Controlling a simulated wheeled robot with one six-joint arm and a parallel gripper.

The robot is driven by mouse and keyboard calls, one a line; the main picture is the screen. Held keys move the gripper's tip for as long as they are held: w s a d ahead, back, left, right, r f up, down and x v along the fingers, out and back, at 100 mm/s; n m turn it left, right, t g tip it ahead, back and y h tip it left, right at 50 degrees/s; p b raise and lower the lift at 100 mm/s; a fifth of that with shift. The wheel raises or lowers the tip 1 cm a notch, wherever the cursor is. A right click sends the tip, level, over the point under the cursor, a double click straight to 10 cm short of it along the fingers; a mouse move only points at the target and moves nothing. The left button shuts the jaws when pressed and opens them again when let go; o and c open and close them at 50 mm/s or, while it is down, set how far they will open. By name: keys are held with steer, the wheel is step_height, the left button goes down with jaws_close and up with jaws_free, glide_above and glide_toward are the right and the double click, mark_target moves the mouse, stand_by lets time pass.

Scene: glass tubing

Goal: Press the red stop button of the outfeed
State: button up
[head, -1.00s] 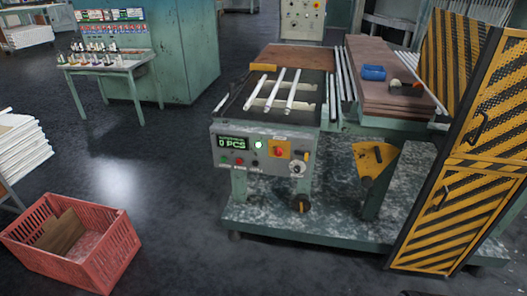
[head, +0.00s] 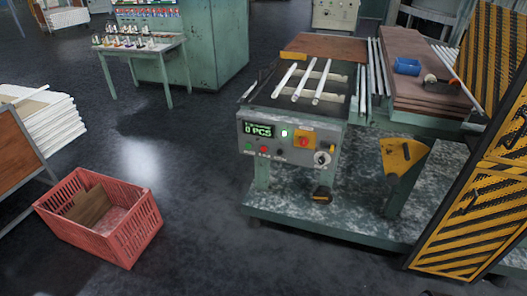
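The outfeed's grey control panel (head: 293,161) faces me on the front of the machine, right of the picture's middle. It carries a small red button (head: 263,149) between a green button (head: 248,146) and a dark one. My gripper is not in view.
White tubes (head: 302,82) lie on top of the outfeed. A red crate (head: 137,241) stands on the floor at lower left. Yellow-black striped guards (head: 465,235) stand at right. The dark floor before the panel is clear.

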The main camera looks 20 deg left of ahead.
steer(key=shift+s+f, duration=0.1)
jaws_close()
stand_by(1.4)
